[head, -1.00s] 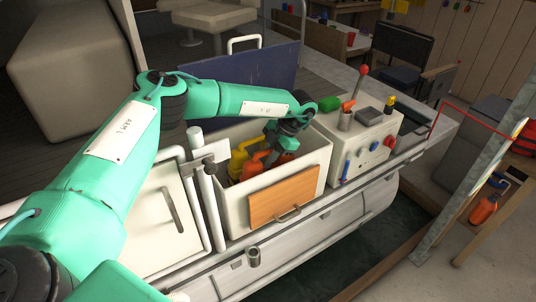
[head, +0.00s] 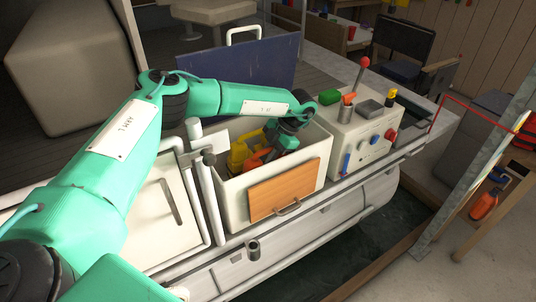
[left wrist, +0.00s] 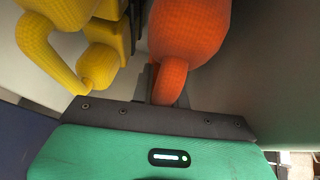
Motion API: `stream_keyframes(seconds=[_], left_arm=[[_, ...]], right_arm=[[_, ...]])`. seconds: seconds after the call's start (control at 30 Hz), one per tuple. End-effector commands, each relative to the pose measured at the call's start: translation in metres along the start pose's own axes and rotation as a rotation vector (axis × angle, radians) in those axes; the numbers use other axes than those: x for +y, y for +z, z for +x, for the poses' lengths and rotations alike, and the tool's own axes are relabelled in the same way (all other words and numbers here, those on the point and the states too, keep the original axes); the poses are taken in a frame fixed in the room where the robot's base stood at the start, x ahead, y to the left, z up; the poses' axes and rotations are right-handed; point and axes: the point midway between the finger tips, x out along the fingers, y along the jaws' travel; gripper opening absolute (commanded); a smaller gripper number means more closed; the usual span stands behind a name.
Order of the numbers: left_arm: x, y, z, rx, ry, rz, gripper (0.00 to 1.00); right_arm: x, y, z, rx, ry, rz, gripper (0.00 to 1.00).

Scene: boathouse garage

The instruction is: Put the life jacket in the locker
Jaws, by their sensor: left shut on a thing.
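The locker (head: 233,205) is an open white box with a wooden front panel and a raised blue lid. My left gripper (head: 282,150) reaches down into it from above. It is shut on an orange padded thing, which looks like the life jacket (left wrist: 186,35) in the left wrist view. Its narrow loop lies at the jaws. Orange parts (head: 258,158) also show inside the locker in the head view. A yellow padded thing (head: 238,155) stands at the locker's left side, and shows beside the orange one in the left wrist view (left wrist: 60,35). The fingertips are mostly hidden.
A white console (head: 372,135) with a red-knobbed lever stands right of the locker. White rails (head: 206,200) rise at its left. The blue lid (head: 245,70) stands behind. An orange item (head: 484,205) hangs by a wooden bench at far right.

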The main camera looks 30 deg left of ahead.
Motion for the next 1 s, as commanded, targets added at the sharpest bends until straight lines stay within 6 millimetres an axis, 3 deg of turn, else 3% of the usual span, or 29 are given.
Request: stream_keyframes(seconds=[1.0], left_arm=[[-0.002,0.005,0.010,0.000,0.000,0.000,0.00]], right_arm=[[0.004,0.002,0.006,-0.001,0.004,-0.003,0.36]])
